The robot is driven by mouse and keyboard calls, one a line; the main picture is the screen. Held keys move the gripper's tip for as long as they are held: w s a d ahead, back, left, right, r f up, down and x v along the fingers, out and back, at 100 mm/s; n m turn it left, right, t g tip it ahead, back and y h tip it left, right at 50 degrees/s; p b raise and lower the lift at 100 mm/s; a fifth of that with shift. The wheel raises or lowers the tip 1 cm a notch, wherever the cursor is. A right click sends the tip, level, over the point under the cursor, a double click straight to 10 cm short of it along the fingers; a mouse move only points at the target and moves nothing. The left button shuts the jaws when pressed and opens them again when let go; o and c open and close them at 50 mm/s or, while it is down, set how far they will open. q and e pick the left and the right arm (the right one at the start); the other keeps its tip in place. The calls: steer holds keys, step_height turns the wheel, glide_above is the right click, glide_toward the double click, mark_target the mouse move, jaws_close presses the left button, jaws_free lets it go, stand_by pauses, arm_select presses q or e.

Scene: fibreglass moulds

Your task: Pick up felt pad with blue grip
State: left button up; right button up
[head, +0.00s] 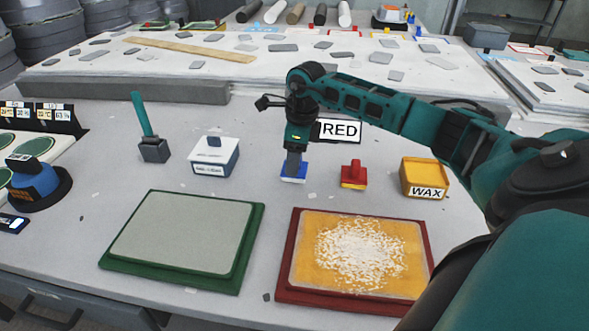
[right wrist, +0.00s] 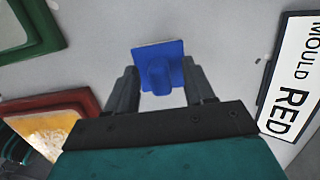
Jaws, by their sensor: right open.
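The felt pad with blue grip (head: 294,177) stands on the grey table, behind and between the two moulds. In the right wrist view the blue pad (right wrist: 158,66) lies ahead of the fingers, its grip between their tips. My right gripper (head: 292,165) points down just above the pad in the head view and hides much of the grip. In the right wrist view my right gripper (right wrist: 160,84) is open, with a finger on either side of the grip. I cannot tell whether the fingers touch it. My left gripper is not in view.
A red pad (head: 353,174) and a yellow WAX box (head: 424,178) stand to the right. A white-and-blue box (head: 214,157) stands to the left. A RED sign (head: 340,131) is close behind the gripper. Green (head: 253,222) and red (head: 281,270) moulds lie in front.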

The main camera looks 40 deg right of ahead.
steer(key=shift+c, duration=0.7)
jaws_close()
steer(key=shift+r, duration=0.1)
step_height(320, 180, up, 20)
steer(key=p, duration=0.1)
steer(key=shift+p, duration=0.4)
